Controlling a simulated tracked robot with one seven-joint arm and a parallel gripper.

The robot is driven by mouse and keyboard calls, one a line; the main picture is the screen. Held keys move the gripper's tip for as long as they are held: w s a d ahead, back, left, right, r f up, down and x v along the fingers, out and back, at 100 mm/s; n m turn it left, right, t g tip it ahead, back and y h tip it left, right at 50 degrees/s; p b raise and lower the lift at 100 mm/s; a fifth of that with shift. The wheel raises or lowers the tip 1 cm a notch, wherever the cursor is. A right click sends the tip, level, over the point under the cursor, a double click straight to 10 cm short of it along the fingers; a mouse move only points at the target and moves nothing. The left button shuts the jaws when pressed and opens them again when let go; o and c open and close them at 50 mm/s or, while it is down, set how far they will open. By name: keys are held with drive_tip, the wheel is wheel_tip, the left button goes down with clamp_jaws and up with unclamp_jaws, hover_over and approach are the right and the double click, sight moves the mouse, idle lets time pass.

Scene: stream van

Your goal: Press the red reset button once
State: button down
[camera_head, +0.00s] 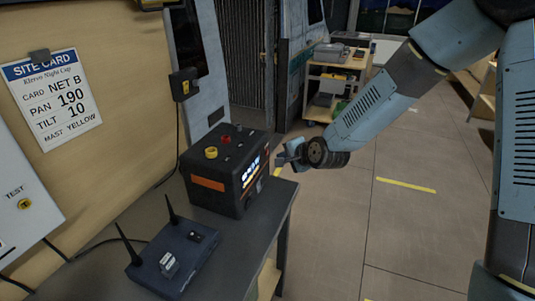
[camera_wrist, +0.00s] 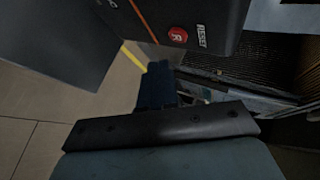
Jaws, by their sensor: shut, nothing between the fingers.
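The red reset button (camera_wrist: 178,35) shows in the wrist view, on the face of a dark box, next to a white "RESET" label. In the head view this dark box (camera_head: 228,172) stands on the grey bench, with a lit display on its right-hand face; I cannot make out the red button clearly there. My gripper (camera_head: 283,157) is shut and empty, just right of the box's lit face. In the wrist view its dark fingers (camera_wrist: 157,82) point toward the box, below and a little left of the button in the picture. A gap seems to remain between fingertips and button.
The grey bench (camera_head: 262,212) also holds a blue router (camera_head: 172,262) with two antennas, in front of the box. A site card (camera_head: 50,98) hangs on the wall at left. A shelf cart (camera_head: 335,80) stands behind. The floor right of the bench is clear.

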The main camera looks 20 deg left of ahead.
drive_tip(key=shift+a, duration=0.7)
drive_tip(key=shift+a, duration=0.2)
idle(1.5)
drive_tip(key=shift+a+r, duration=0.1)
drive_tip(key=shift+a, duration=0.15)
drive_tip(key=shift+a, duration=0.3)
idle(1.0)
drive_tip(key=shift+d, duration=0.75)
drive_tip(key=shift+d, duration=0.1)
drive_tip(key=shift+s+d, duration=0.2)
drive_tip(key=shift+d, duration=2.2)
